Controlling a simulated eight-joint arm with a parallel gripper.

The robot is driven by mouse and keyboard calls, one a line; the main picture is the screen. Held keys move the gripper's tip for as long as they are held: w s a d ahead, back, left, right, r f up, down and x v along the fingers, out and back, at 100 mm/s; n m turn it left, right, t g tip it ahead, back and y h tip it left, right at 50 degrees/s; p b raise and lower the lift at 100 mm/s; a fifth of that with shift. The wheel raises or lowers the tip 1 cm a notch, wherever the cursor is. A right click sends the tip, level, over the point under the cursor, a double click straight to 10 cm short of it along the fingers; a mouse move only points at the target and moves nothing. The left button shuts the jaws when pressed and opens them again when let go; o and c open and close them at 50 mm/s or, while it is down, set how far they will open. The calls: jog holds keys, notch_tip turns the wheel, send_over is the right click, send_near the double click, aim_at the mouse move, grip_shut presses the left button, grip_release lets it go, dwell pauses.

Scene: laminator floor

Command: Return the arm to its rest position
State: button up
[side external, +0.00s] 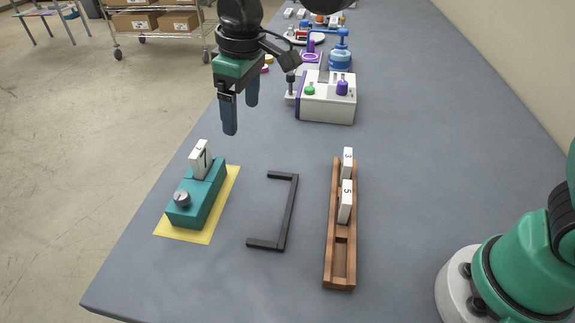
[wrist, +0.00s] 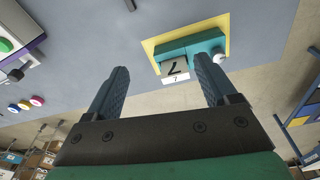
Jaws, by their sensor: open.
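My gripper (side external: 240,105) hangs in the air above the far left part of the table, its two blue fingers apart with nothing between them. In the wrist view my gripper (wrist: 157,95) also shows its fingers spread and empty. Ahead of the fingers in that view is a teal block with a knob (wrist: 203,45), holding a white tile marked 7 (wrist: 175,70). In the side view the teal block (side external: 205,200) sits on a yellow mat (side external: 225,205), with the white tile (side external: 200,160) standing upright in its far end. The gripper is apart from the tile.
A black bracket (side external: 287,215) lies mid-table. A wooden rack (side external: 340,262) holds white tiles marked 3 (side external: 347,163) and 5 (side external: 345,202). A white machine (side external: 327,105) with a green and a purple knob stands behind, with more items beyond.

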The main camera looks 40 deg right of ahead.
jog(key=s+d+f+m+t, duration=0.1)
jog(key=s+d+m+t, duration=0.2)
jog(key=s+d, duration=0.2)
jog(key=s+d+f+m+t, duration=0.1)
jog(key=s+d+m, duration=0.3)
jog(key=d, duration=0.6)
jog(key=shift+s+d+f+t+h, duration=0.15)
jog(key=shift+s+d+t+h, duration=0.2)
jog(key=shift+s+t, duration=0.7)
jog(key=shift+s, duration=0.1)
